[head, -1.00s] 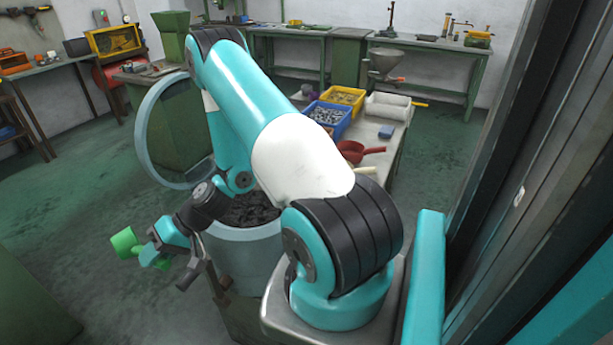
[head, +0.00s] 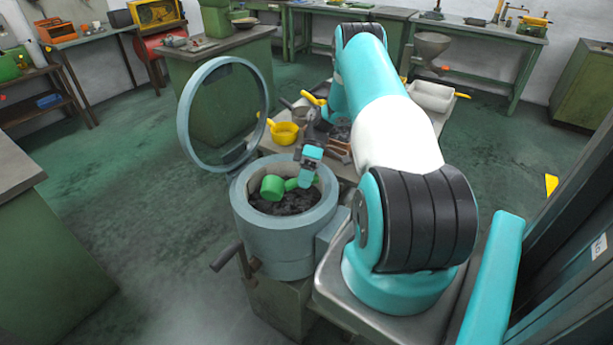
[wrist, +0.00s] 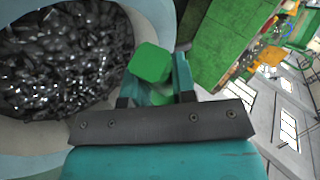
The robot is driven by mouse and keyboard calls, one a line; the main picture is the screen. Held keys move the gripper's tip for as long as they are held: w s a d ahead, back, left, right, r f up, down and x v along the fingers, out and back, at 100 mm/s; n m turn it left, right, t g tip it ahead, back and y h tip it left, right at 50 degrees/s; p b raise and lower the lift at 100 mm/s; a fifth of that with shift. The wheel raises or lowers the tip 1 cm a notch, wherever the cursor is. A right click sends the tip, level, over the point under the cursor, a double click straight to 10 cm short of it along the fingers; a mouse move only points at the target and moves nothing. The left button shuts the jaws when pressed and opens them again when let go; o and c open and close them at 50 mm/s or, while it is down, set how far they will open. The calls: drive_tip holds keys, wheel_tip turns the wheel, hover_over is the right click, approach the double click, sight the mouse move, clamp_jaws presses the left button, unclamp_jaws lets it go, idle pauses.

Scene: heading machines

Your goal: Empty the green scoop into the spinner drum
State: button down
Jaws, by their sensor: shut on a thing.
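The green scoop (head: 271,187) is over the open mouth of the spinner drum (head: 262,228), with its bowl tilted on its side. My gripper (head: 303,181) is shut on the scoop's handle, above the dark load (head: 290,205) in the drum. In the wrist view the scoop (wrist: 151,63) shows its outside between my gripper's fingers (wrist: 160,92), beside the drum's pale rim (wrist: 155,20). The inside of the scoop is turned away, so I cannot tell whether it holds anything. Dark shiny pieces (wrist: 50,60) lie in the drum.
The drum's round lid (head: 186,125) stands open at the left. A yellow scoop (head: 284,133) and a white tray (head: 433,95) are on the bench behind. A green cabinet (head: 215,90) stands behind the lid. The floor at left is clear.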

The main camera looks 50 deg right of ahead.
drive_tip(key=shift+s+d+r, duration=0.15)
drive_tip(key=shift+d+r, duration=0.05)
drive_tip(key=shift+d, duration=0.05)
drive_tip(key=shift+s+a+r+t+h+p, duration=0.1)
drive_tip(key=shift+a+r+t+h+p, duration=0.1)
drive_tip(key=shift+r+h+p, duration=0.35)
drive_tip(key=shift+s+a+r+t+h+p, duration=0.1)
drive_tip(key=shift+a+r+t+h+p, duration=0.2)
drive_tip(key=shift+p, duration=0.35)
drive_tip(key=shift+s+a+r+n+t+h+b, duration=0.15)
drive_tip(key=shift+s+a+r+t+h+b, duration=0.25)
drive_tip(key=shift+t+h, duration=0.95)
drive_tip(key=shift+s+a+r+n+t+h+b, duration=0.1)
drive_tip(key=shift+a+r+n+t+h+b, duration=0.25)
drive_tip(key=shift+h, duration=1.85)
drive_tip(key=shift+s+a+r+t+h+b, duration=0.2)
drive_tip(key=shift+a+r+t+h, duration=0.5)
drive_tip(key=shift+h, duration=1.1)
drive_tip(key=shift+d+f, duration=0.15)
